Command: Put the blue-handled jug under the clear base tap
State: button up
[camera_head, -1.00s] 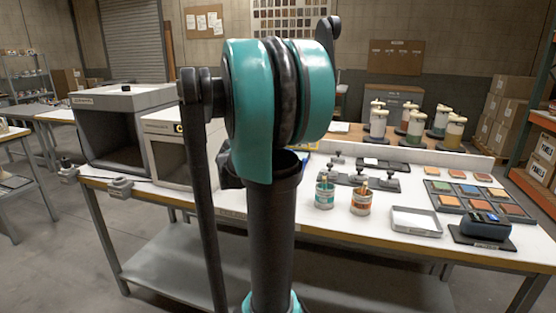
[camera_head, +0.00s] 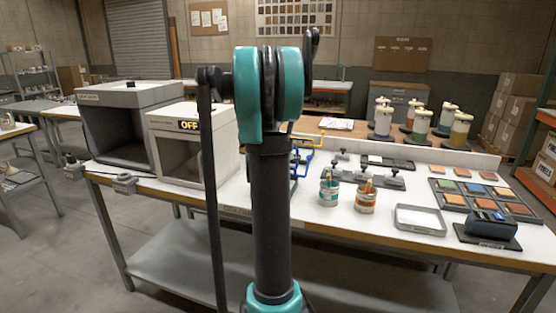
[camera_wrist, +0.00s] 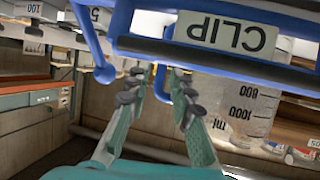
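In the wrist view, a clear graduated jug (camera_wrist: 236,108) with inverted markings is at the right. A blue bar (camera_wrist: 161,80), possibly its handle, hangs between the fingertips of my gripper (camera_wrist: 157,88). The fingers are apart, and I see no clear grip on the bar. Above is a blue frame (camera_wrist: 200,52) with an upside-down "CLIP" label. The blue frame also shows in the head view (camera_head: 311,142), partly behind my arm. My gripper is hidden there. I cannot identify the clear base tap in either view.
On the bench are two paint tins (camera_head: 329,190) (camera_head: 366,196), a shallow tray (camera_head: 420,221), a colour-chip board (camera_head: 484,193) and a dark device (camera_head: 488,228). Several filled canisters (camera_head: 417,126) stand behind. Grey booths (camera_head: 120,95) (camera_head: 195,120) occupy the left.

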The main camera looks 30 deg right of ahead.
jog(key=x, duration=0.5)
jog(key=shift+w+a, duration=0.1)
jog(key=shift+c, duration=0.2)
jog(key=shift+r, duration=0.1)
grip_shut()
